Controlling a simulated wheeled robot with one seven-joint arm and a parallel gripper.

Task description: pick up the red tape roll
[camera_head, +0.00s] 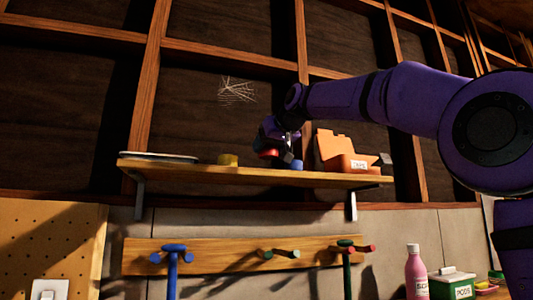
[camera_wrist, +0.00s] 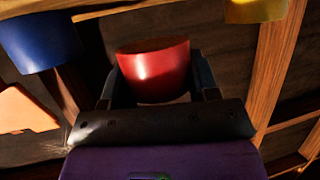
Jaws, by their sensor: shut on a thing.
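The red tape roll (camera_head: 268,153) is at the wooden shelf, under my gripper (camera_head: 278,150) in the head view. In the wrist view the red tape roll (camera_wrist: 154,69) sits between the two dark fingers of my gripper (camera_wrist: 154,82), one finger on each side. My gripper is shut on it. In the head view the gripper partly covers the roll, and I cannot tell whether the roll touches the shelf.
The shelf (camera_head: 210,170) also holds a yellow roll (camera_head: 228,159) to the left, a blue roll (camera_head: 297,165) close to the right, and an orange box (camera_head: 340,155) farther right. A flat pale item (camera_head: 160,156) lies at the left end. Pegs (camera_head: 174,250) hang below.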

